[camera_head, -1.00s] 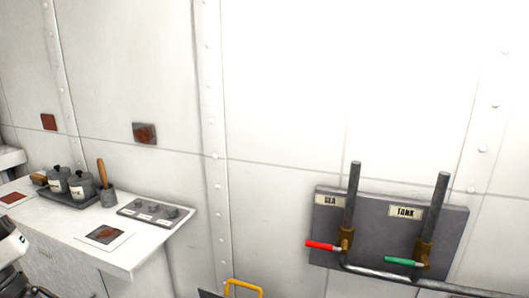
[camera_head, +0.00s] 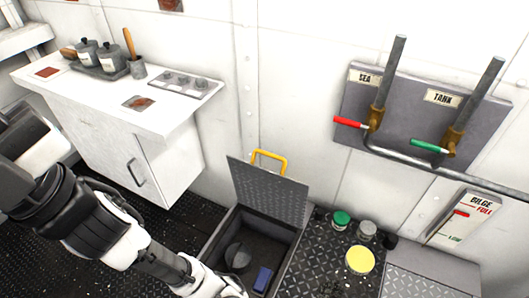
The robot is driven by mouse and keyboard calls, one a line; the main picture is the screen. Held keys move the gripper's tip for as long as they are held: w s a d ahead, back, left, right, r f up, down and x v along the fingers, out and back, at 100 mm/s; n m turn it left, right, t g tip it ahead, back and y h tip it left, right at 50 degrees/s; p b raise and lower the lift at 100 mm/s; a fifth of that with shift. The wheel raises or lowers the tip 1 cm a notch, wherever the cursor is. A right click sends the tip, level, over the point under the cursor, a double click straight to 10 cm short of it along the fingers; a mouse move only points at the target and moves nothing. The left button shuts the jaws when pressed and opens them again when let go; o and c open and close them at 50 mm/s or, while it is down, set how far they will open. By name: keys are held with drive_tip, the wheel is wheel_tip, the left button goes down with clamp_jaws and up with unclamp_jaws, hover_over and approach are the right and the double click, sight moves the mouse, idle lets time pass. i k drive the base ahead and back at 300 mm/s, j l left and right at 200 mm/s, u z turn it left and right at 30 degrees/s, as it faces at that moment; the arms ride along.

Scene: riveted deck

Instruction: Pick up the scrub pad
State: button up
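No object is plainly marked as the scrub pad. A blue block (camera_head: 262,279) lies in the open floor hatch and may be it, but I cannot be sure. A dark grey rounded thing (camera_head: 237,257) lies to its left in the same hatch. My arm reaches from the left edge down to the bottom of the picture, left of the hatch. The fingers of my gripper are out of the picture, so I see nothing held.
The hatch lid (camera_head: 268,190) stands raised with a yellow handle (camera_head: 268,158). Right of the hatch stand a green-lidded jar (camera_head: 341,219), a grey jar (camera_head: 366,230) and a yellow-topped can (camera_head: 360,259). A white counter (camera_head: 95,92) with canisters is at left; valve pipes are on the wall.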

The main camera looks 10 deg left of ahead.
sight(260, 287)
drive_tip(key=k+j, duration=0.2)
drive_tip(key=k, duration=0.2)
drive_tip(key=k+j, duration=0.25)
drive_tip(key=k, duration=0.15)
drive_tip(key=k+j+z, duration=0.1)
drive_tip(key=k, duration=0.35)
drive_tip(key=j, duration=0.1)
